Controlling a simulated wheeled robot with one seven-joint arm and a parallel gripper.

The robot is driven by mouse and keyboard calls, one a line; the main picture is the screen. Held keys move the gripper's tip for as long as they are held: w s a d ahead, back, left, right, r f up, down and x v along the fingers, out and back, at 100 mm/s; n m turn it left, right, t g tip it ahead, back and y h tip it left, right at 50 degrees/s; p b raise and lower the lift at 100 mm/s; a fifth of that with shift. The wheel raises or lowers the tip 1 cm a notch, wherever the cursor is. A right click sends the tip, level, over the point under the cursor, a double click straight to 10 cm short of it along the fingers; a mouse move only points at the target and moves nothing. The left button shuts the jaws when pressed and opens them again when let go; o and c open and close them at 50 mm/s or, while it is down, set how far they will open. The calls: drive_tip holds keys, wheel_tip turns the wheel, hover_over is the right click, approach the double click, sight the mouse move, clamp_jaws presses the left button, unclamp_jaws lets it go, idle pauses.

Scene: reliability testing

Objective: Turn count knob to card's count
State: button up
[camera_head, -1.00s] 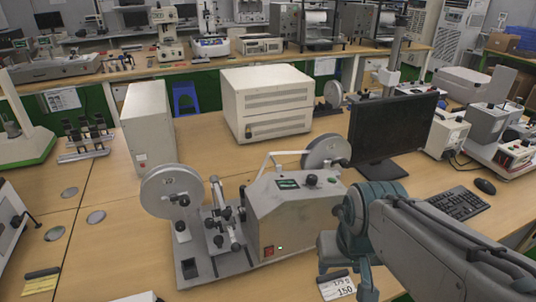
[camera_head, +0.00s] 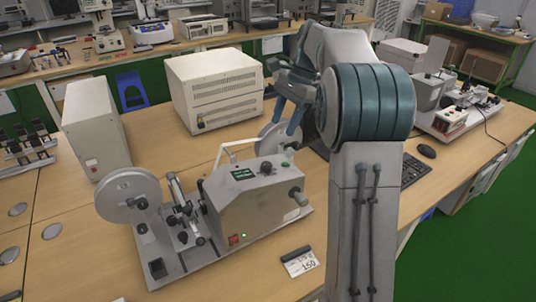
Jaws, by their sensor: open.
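The grey testing machine (camera_head: 240,204) stands on the wooden table with a small green-lit display (camera_head: 243,174). A dark knob (camera_head: 266,168) is on its top, and another knob (camera_head: 300,197) sticks out of its right side. I cannot tell from the picture which is the count knob. The card (camera_head: 300,263) lies on the table in front of the machine, with "150" legible on its lower line. My gripper (camera_head: 287,122) is open above and behind the machine, apart from both knobs and partly covered by my arm.
A wheel (camera_head: 127,194) stands at the machine's left end, another (camera_head: 280,137) behind it. A beige cabinet (camera_head: 215,88) and a tall box (camera_head: 95,128) stand further back. My arm hides most of the monitor and part of the keyboard (camera_head: 414,169). The table front right of the card is clear.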

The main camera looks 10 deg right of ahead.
sight(267, 163)
drive_tip(key=shift+m, duration=0.5)
drive_tip(key=x, duration=0.4)
drive_tip(key=w+x, duration=0.1)
drive_tip(key=x, duration=0.8)
drive_tip(key=shift+w+f, duration=0.15)
drive_tip(key=shift+f, duration=0.1)
drive_tip(key=shift+y, duration=0.3)
drive_tip(key=c, duration=1)
